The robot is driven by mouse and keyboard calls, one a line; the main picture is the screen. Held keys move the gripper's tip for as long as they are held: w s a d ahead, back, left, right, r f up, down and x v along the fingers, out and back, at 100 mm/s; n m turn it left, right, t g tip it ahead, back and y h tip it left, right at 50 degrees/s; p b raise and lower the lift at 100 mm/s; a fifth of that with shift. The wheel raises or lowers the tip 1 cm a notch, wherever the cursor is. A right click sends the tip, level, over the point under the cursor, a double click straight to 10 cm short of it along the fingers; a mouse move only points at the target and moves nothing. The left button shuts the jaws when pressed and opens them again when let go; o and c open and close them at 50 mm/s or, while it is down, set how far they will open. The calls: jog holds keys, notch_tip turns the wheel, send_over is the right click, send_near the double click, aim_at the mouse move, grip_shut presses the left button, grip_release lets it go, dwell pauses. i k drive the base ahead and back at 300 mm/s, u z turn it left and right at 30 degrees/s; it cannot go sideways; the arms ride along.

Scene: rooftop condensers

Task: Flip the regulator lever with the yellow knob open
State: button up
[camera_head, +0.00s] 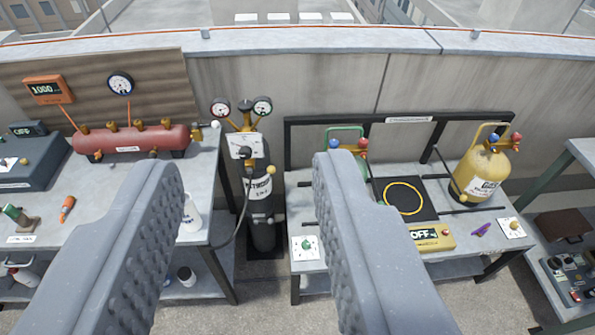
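A black nitrogen cylinder (262,205) stands upright between two workbenches. A brass regulator with two round gauges (245,112) sits on top of it. A white panel (246,146) is on its front. A small yellow knob (271,169) shows at the right of the cylinder, below the panel. Its lever is too small to make out clearly, so I cannot tell its position. My gripper (247,165) is open and empty. Its two grey fingers are wide apart in the foreground, with the cylinder and knob seen between them, farther away.
The left bench (90,225) holds a red manifold (130,142) and a white bottle (191,212). The right bench (455,220) holds a yellow-tan cylinder (478,175), a yellow scale display (432,238) and a partly hidden green-handled cylinder. A concrete parapet (330,85) runs behind.

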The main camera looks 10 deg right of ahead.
aim_at(270, 169)
jog(key=u, duration=0.05)
jog(key=i, duration=1.2)
jog(key=z, duration=0.05)
